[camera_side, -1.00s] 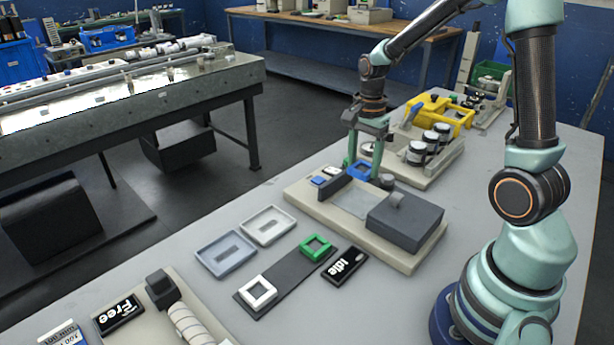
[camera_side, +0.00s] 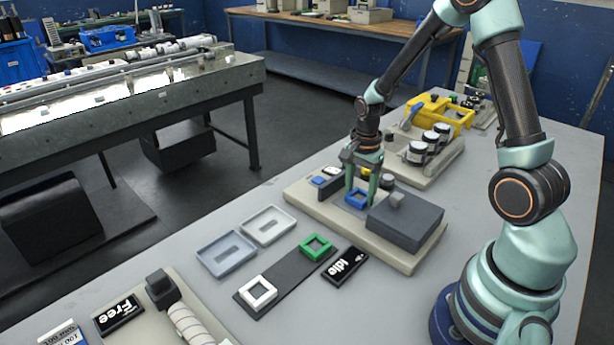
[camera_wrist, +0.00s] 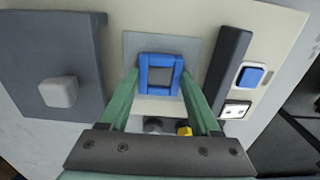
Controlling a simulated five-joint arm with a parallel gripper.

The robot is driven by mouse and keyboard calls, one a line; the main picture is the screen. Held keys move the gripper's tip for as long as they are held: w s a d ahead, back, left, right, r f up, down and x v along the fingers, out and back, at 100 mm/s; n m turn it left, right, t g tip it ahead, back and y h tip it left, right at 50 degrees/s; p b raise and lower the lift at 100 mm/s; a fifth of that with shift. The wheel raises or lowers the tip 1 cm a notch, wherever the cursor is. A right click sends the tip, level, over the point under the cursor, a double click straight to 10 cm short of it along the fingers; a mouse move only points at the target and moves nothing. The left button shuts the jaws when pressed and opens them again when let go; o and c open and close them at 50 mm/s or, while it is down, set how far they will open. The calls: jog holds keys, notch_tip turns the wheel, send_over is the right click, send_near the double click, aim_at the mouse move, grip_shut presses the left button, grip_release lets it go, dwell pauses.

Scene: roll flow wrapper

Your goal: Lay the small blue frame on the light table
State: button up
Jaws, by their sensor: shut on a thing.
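The small blue frame (camera_side: 357,198) is a square ring between the two green fingers of my gripper (camera_side: 360,199). In the wrist view the blue frame (camera_wrist: 150,59) sits between the fingertips, over the pale grey plate (camera_wrist: 132,43) of the light table. The light table is a beige base (camera_side: 302,197) with this plate in its middle. My gripper is shut on the frame. The frame is low over the plate; I cannot tell whether it touches. It looks roughly level and squared with the plate.
A dark grey box with a knob (camera_side: 405,222) stands right of the plate, and a dark upright bar (camera_side: 333,188) stands left. A blue button (camera_side: 319,181) is beyond the bar. Two shallow trays (camera_side: 226,254) and a strip with a green frame (camera_side: 316,247) and white frame (camera_side: 257,292) lie in front.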

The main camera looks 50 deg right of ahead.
aim_at(359, 198)
jog(key=o, duration=1.3)
jog(key=shift+f, duration=0.1)
notch_tip(359, 198, up, 11)
jog(key=shift+s+a+r+n+t, duration=1.05)
jog(key=shift+a+r+n, duration=0.9)
jog(key=shift+n, duration=1.05)
jog(key=shift+s+a+r+n+t, duration=0.8)
jog(key=shift+s+a+r+n, duration=0.65)
jog(key=shift+a+n, duration=1.15)
jog(key=shift+s+a+r+n+t, duration=1)
jog(key=shift+a+r+n, duration=0.8)
jog(key=shift+n, duration=1.6)
jog(key=shift+d+r, duration=0.1)
